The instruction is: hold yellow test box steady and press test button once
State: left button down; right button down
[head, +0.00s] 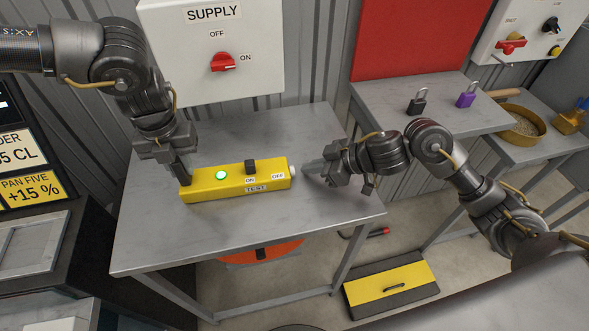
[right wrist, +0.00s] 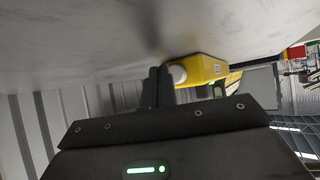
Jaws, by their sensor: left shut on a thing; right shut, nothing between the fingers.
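The yellow test box (head: 225,187) lies on the grey metal table, with TEST on its front. A green lamp (head: 221,175) glows on its top, and a black switch (head: 251,166) stands by the ON label. A white round button (head: 293,169) is on its right end; it also shows in the right wrist view (right wrist: 178,75). My left gripper (head: 184,179) is shut on the left end of the test box. My right gripper (head: 308,168) is shut and empty, its tips pointing at the button from the right. I cannot tell whether they touch it.
The grey table (head: 150,238) is clear in front of the box. A white supply panel (head: 190,65) with a red switch (head: 223,62) is behind. A side table holds a black padlock (head: 417,101) and a purple padlock (head: 467,95). A yellow-topped step (head: 390,284) is on the floor.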

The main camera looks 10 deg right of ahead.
jog(key=shift+a, duration=0.2)
dwell(0.3)
jog(key=shift+a, duration=0.3)
jog(key=shift+a, duration=0.6)
dwell(0.9)
jog(key=shift+d, duration=1.05)
jog(key=shift+s+d, duration=0.15)
jog(key=shift+d, duration=2.35)
pick_arm(q)
jog(key=c, duration=1.2)
grip_release()
